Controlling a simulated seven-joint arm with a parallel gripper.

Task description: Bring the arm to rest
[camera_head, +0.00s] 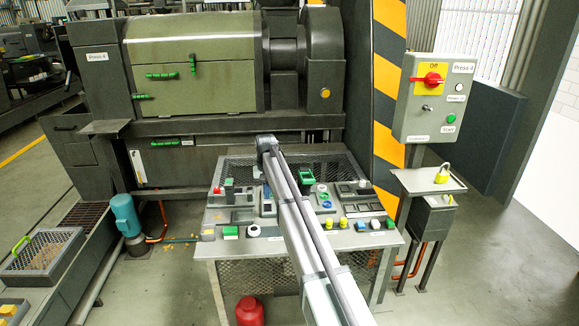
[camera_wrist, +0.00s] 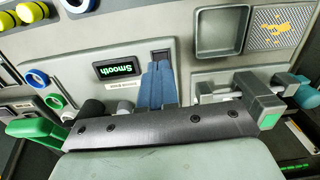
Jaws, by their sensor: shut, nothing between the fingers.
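My arm reaches up from the bottom of the head view and extends over the bench. Its dark end with my gripper (camera_head: 266,146) is above the bench's far edge, in front of the press. The gripper is shut and holds nothing. Its fingertips are too small to make out there. In the wrist view a pale plate with a dark screwed bar (camera_wrist: 160,130) fills the bottom; I cannot tell what it belongs to. Beyond it are the bench top and a "Smooth" label (camera_wrist: 120,69).
The bench (camera_head: 225,247) carries several small tools and rings. The press (camera_head: 190,60) stands behind it. A control box (camera_head: 413,120) and a small shelf with a yellow padlock (camera_head: 444,174) are at right. A red container (camera_head: 250,311) and blue motor (camera_head: 124,216) are on the floor.

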